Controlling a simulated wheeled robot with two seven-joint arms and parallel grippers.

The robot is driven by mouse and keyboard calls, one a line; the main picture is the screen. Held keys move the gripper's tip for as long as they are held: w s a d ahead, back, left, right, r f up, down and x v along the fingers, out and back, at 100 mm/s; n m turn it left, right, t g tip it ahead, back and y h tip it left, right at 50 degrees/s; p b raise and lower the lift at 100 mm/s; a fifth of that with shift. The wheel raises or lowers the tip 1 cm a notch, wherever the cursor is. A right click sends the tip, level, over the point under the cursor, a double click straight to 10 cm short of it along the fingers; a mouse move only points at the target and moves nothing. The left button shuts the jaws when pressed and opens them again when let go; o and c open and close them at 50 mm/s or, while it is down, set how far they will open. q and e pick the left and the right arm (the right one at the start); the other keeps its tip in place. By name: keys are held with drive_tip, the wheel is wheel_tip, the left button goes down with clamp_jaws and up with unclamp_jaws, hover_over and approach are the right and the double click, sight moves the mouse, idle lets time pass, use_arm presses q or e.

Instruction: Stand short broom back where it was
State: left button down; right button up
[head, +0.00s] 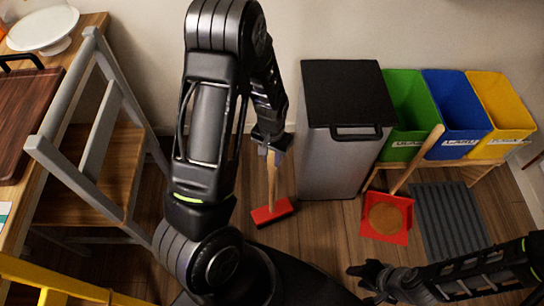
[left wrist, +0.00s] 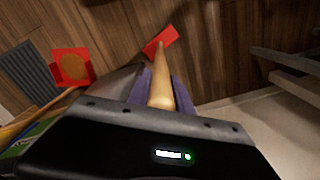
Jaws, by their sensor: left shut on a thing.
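The short broom has a pale wooden handle (head: 272,180) and a red head (head: 271,213). It is close to upright, head down, between the grey chair and the metal bin. My left gripper (head: 271,148) is shut on the upper end of the handle. In the left wrist view the handle (left wrist: 160,88) runs out from between the jaws to the red head (left wrist: 160,42). I cannot tell whether the head touches the floor. My right gripper (head: 368,278) is low at the right, away from the broom; its finger gap is unclear.
A metal bin with a black lid (head: 345,90) stands right of the broom. Green (head: 402,105), blue (head: 455,105) and yellow (head: 502,105) bins stand beyond it. A red dustpan (head: 370,230) holding brown material is on the floor, near a grey mat (head: 447,222). A grey chair (head: 75,165) stands left.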

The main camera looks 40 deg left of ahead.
use_arm(q)
drive_tip(key=shift+f, duration=0.15)
drive_tip(key=c, duration=1.1)
unclamp_jaws()
drive_tip(key=shift+c, duration=0.2)
drive_tip(key=shift+r, duration=0.3)
wheel_tip(320, 180, up, 12)
drive_tip(key=p, duration=0.2)
drive_tip(key=shift+f+p, duration=0.15)
drive_tip(key=shift+p, duration=0.15)
